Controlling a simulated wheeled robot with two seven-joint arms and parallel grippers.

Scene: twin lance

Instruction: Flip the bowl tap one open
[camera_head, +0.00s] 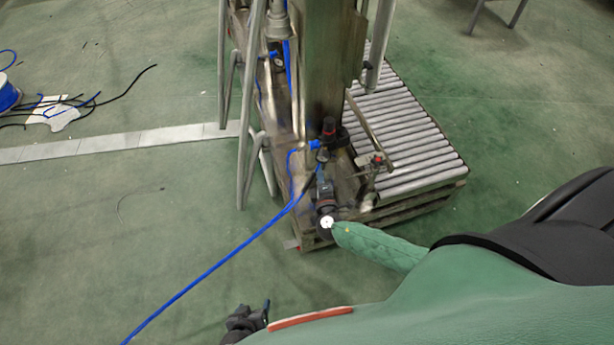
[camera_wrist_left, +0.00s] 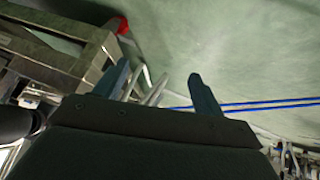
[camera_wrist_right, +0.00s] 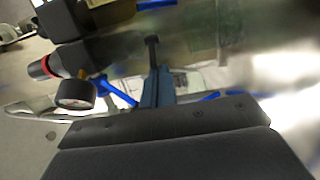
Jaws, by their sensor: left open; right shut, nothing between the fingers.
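I cannot tell for certain which part is bowl tap one. The machine's metal column (camera_head: 332,70) carries small fittings low down, including a black and red fitting (camera_head: 329,128) and a red-topped fitting (camera_head: 377,160). My left gripper (camera_head: 255,312) is open and empty, low in the head view and apart from the machine; its spread fingers show in the left wrist view (camera_wrist_left: 160,88). My right gripper (camera_wrist_right: 157,85) is shut and empty, its fingers together near a round gauge (camera_wrist_right: 75,92) and a black fitting with a red ring (camera_wrist_right: 62,63).
A roller conveyor (camera_head: 405,135) stands right of the column. A blue hose (camera_head: 230,255) crosses the floor from the machine. A large green surface (camera_head: 450,300) hides the lower right. A blue hose coil (camera_head: 8,95) lies far left. The left floor is mostly clear.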

